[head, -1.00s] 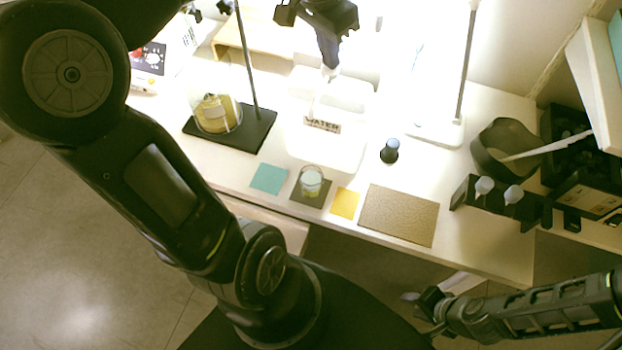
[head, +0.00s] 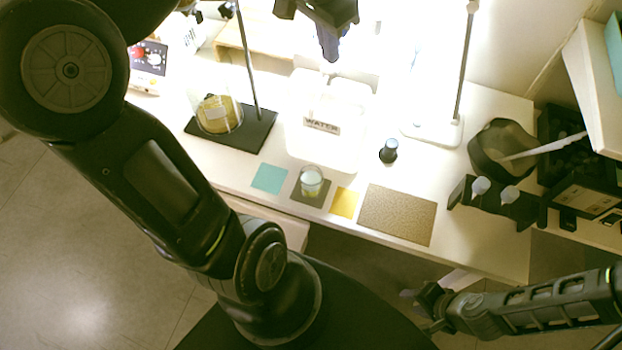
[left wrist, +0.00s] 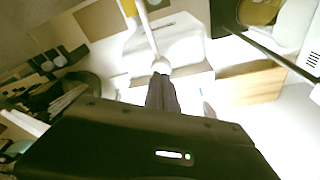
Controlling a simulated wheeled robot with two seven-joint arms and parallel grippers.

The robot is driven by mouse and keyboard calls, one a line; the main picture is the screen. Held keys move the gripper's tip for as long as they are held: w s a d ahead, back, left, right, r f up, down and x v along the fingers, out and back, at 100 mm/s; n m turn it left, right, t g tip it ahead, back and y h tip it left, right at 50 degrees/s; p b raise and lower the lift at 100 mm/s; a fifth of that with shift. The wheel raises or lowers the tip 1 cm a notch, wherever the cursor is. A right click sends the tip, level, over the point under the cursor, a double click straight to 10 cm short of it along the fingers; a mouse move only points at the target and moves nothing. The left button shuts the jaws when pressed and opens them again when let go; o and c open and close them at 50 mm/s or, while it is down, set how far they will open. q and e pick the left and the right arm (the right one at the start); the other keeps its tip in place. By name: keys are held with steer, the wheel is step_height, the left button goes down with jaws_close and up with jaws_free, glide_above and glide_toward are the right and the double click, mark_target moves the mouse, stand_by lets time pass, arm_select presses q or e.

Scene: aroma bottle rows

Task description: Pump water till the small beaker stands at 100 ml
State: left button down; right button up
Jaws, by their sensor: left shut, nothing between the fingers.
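The white water container (head: 322,148) stands in the middle of the table, with its "WATER" label facing me. Its pale pump top (head: 329,69) is washed out by glare. My left gripper (head: 329,56) is shut and empty, just above the pump top. In the left wrist view, its dark fingers (left wrist: 161,92) point at the white pump top (left wrist: 161,66); I cannot tell if they touch. The small beaker (head: 312,181) stands upright on a dark square mat (head: 311,198) and holds pale liquid; its marks are too small to read. My right gripper (head: 421,311) appears open and empty, off the table's front edge.
A dark-capped bottle (head: 389,151) stands right of the container. A stand with a flask of yellow liquid (head: 217,114) is at left. Teal (head: 269,178), yellow (head: 344,203) and brown (head: 398,215) mats lie along the front. A black rack (head: 497,202) and dark bowl (head: 502,149) are at right.

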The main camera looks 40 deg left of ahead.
arm_select(q)
steer(key=shift+r, duration=0.1)
step_height(320, 180, up, 6)
steer(key=p, duration=0.5)
stand_by(0.5)
